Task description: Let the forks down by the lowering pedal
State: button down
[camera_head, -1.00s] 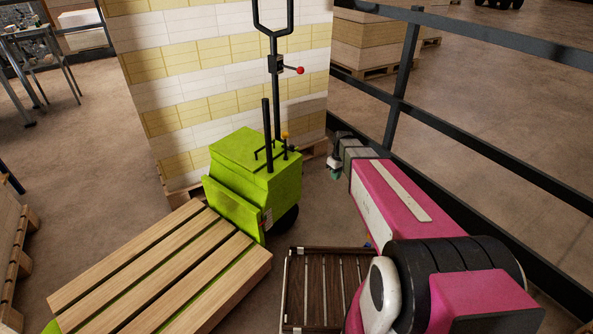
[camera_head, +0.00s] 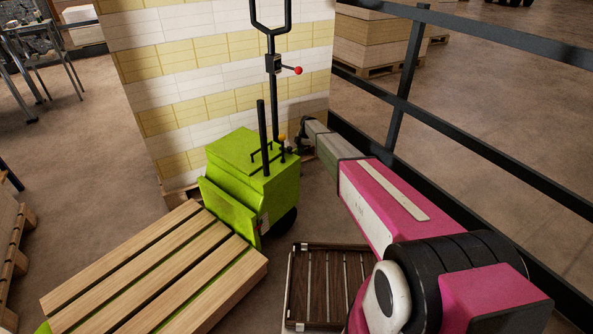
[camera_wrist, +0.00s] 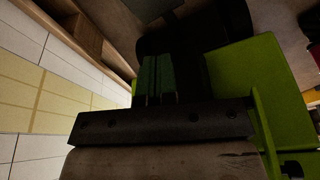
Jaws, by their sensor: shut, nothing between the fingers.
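The pallet truck's lime-green body (camera_head: 245,165) stands in the middle of the head view, with its black handle (camera_head: 272,75) upright and a red-knobbed lever (camera_head: 292,70) on it. A short orange-topped post (camera_head: 282,140) and a black bent bar rise from the body's top. I cannot tell for sure which part is the lowering pedal. My arm reaches to the truck's rear right side, its dark wrist just right of the orange top. In the wrist view my gripper (camera_wrist: 158,78) is shut and empty, its green fingers in front of a dark part beside the green body (camera_wrist: 262,95). Contact is unclear.
A wooden pallet (camera_head: 155,270) lies on the forks at front left. A tall stack of white and yellow reams (camera_head: 185,90) stands close behind the truck. A black rail fence (camera_head: 405,80) runs along the right. A dark slatted rack (camera_head: 325,285) lies beside my arm.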

jog(key=shift+w+a+f, duration=0.15)
jog(key=shift+w+a, duration=0.1)
jog(key=shift+w, duration=0.1)
jog(key=x, duration=1.2)
jog(key=shift+w+d+f, duration=0.2)
jog(key=shift+x, duration=0.85)
jog(key=shift+d, duration=0.2)
